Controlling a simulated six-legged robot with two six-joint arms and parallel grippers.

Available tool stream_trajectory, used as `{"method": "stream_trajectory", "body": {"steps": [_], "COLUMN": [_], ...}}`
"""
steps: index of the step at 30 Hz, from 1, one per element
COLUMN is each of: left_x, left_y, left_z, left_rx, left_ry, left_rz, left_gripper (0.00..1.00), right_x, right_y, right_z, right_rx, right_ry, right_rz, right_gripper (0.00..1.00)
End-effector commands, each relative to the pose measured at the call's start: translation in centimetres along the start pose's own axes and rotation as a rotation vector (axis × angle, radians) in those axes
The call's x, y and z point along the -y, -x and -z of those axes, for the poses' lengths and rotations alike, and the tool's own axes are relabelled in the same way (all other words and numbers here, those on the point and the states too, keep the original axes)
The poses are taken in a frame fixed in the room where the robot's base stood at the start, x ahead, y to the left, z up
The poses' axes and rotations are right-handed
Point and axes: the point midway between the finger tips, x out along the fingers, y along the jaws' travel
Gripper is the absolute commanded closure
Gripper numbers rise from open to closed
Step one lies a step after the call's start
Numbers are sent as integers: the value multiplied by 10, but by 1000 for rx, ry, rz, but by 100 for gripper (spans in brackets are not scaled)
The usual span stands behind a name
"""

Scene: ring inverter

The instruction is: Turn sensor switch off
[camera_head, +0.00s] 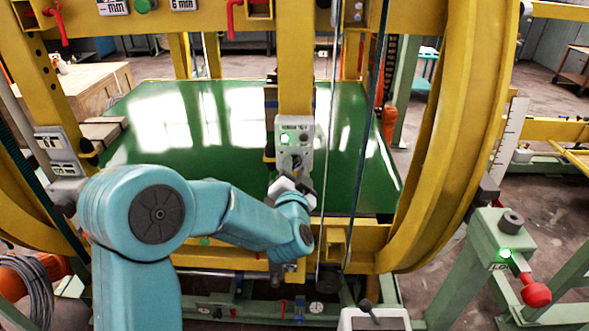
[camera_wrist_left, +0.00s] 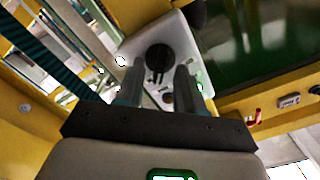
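A light grey control panel (camera_head: 296,133) is mounted on the yellow upright in the middle of the head view. It has a lit green light (camera_head: 285,140) and small dark controls. In the left wrist view the panel (camera_wrist_left: 192,45) carries a round black knob (camera_wrist_left: 158,57), which may be the sensor switch; no label is readable. My left gripper (camera_wrist_left: 159,72) is open, its two fingers apart, with the knob seen between and beyond them. I cannot tell whether they touch it. In the head view, my left gripper (camera_head: 297,178) is just below the panel, partly hidden. My right gripper is not in view.
Yellow ring frames (camera_head: 455,130) curve around the work area. A green plate (camera_head: 225,125) lies behind the upright, and thin cables hang right of the panel. A green post (camera_head: 505,228) with a lit green light and red knob stands at right.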

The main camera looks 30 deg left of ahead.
Motion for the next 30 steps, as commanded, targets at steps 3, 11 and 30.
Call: {"method": "stream_trajectory", "body": {"steps": [3, 11, 30], "left_x": [0, 0, -2], "left_y": [0, 0, 1], "left_z": [0, 0, -4], "left_rx": [0, 0, -4], "left_ry": [0, 0, 296], "left_rz": [0, 0, 2], "left_gripper": [63, 100, 100], "right_x": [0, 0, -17], "right_y": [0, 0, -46], "right_z": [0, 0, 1], "right_rx": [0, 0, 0], "right_ry": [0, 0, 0], "right_rz": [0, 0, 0], "right_gripper": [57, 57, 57]}}
